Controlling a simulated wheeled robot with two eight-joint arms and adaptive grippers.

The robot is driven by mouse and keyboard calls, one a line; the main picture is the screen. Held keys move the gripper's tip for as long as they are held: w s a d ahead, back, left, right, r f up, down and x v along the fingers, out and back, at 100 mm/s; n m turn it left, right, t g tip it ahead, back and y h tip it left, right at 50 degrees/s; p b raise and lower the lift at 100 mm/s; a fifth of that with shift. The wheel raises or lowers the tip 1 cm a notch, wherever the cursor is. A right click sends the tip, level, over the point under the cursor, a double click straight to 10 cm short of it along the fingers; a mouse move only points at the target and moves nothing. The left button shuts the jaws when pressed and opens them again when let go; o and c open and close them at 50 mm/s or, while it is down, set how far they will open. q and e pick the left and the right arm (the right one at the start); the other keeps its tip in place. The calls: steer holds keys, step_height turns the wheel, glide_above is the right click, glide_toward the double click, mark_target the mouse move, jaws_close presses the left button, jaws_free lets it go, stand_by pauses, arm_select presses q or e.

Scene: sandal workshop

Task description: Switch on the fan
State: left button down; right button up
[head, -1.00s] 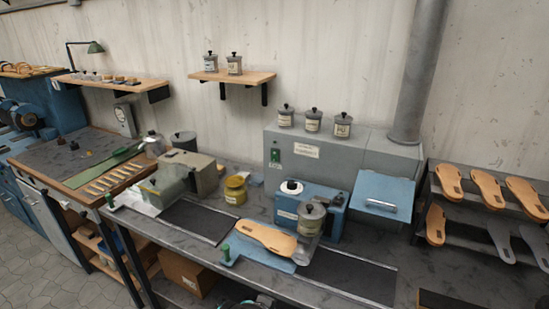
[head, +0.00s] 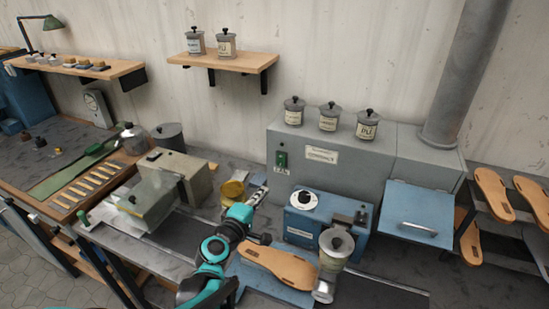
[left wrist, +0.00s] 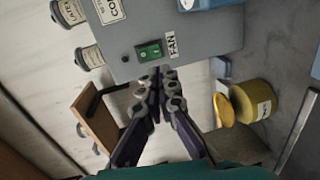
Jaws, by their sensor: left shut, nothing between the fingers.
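In the left wrist view the green switch (left wrist: 149,52) sits beside a white label reading FAN (left wrist: 172,44). My left gripper (head: 260,194) is in front of the cabinet, below and a little left of the switch in the head view. In the left wrist view its shut, empty fingertips (left wrist: 160,73) point toward the switch; I cannot tell the exact gap. My right gripper is not in view.
A yellow pot (head: 233,188) stands beside my left gripper. A blue device (head: 302,222), an orange sole (head: 278,264) and a lidded canister (head: 335,248) are to the right. Several jars, including a labelled jar (head: 328,117), stand on the cabinet. A beige box machine (head: 178,172) is at left.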

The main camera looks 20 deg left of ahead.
arm_select(q)
steer(key=a, duration=0.1)
steer(key=b, duration=0.3)
glide_toward(280, 166)
steer(key=shift+n, duration=0.3)
steer(key=w, duration=0.6)
steer(key=shift+f, duration=0.25)
steer(key=shift+w, duration=0.45)
steer(key=shift+b, duration=0.3)
steer(key=shift+w+f, duration=0.15)
steer(key=shift+w, duration=0.2)
